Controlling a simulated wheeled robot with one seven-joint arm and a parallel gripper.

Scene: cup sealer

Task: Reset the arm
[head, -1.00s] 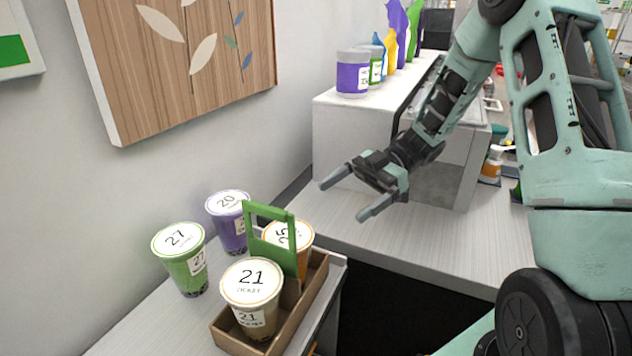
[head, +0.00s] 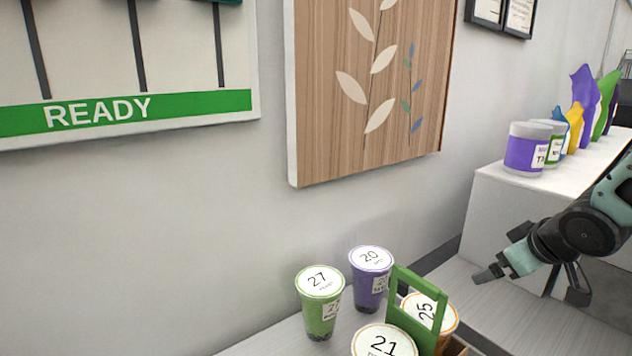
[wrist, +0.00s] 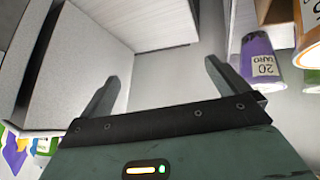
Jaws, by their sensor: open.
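My gripper (head: 536,276) is at the right of the head view, over the counter to the right of the cups. Its fingers are spread with nothing between them. In the wrist view my gripper (wrist: 160,85) also shows apart fingers and an empty gap. My arm runs off the right edge of the head view.
Green cup 27 (head: 319,311), purple cup 20 (head: 370,284), cup 25 (head: 447,320) and cup 21 (head: 384,345) stand at the bottom, with a green carrier handle (head: 412,318) among them. A white box-like unit (head: 500,212) bearing tubs (head: 524,152) stands behind my gripper.

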